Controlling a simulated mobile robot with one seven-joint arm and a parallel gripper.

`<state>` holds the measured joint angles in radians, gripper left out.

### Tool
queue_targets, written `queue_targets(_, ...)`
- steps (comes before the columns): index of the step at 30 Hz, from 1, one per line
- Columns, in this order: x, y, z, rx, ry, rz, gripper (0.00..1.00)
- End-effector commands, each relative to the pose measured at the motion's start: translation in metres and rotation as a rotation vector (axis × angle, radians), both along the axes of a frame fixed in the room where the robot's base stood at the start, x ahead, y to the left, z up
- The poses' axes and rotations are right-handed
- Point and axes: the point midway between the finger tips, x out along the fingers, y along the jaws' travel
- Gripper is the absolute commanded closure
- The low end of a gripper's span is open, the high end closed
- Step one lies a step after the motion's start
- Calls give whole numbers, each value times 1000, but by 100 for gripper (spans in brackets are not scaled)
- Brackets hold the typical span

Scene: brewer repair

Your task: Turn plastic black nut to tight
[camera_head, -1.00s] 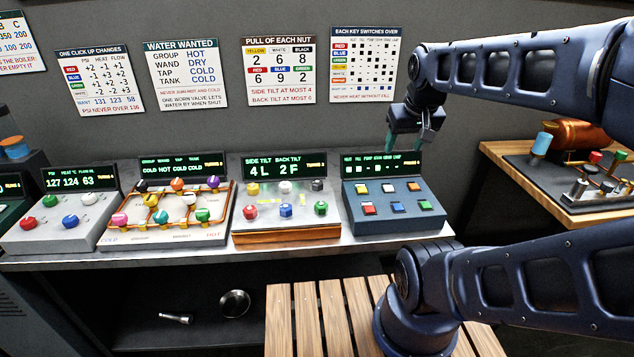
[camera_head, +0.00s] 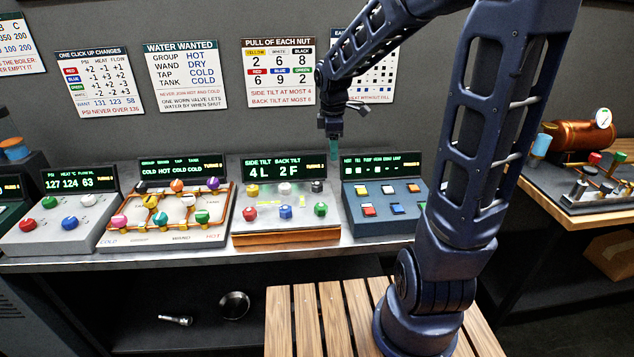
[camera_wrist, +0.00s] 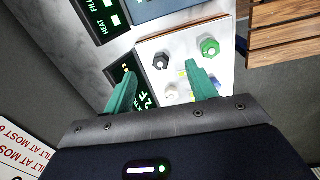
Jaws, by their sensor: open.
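The black nut (camera_head: 317,186) is the back right one of the knobs on the tilt panel (camera_head: 305,237). The panel's screen (camera_head: 284,170) reads side tilt 4 L and back tilt 2 F. In the wrist view the black nut (camera_wrist: 161,62) shows ahead between my fingers, with the green nut (camera_wrist: 209,47) to its right. My gripper (camera_head: 334,150) hangs above and slightly right of the panel's screen, pointing down. Its green fingers are apart and empty, and it touches no nut. In the wrist view my gripper (camera_wrist: 161,78) partly covers the panel.
The switch panel (camera_head: 384,226) stands just right and the valve panel (camera_head: 168,234) left. Yellow (camera_head: 252,190), white (camera_head: 284,188), red (camera_head: 250,213) and blue (camera_head: 285,212) nuts sit close together. A wall chart (camera_head: 279,72) is behind. A wooden slatted surface (camera_head: 308,318) is in front.

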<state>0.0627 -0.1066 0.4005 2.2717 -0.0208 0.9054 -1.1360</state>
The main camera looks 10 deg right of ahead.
Motion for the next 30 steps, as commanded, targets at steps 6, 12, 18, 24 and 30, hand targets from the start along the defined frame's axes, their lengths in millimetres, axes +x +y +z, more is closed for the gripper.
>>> queue_targets(6,21,32,-27,11,65,252,43)
queue_targets(12,27,44,-37,19,84,345,43)
queue_targets(18,27,44,-54,20,87,351,43)
queue_targets(24,26,44,-87,20,88,349,43)
queue_targets(30,26,44,-119,20,87,348,43)
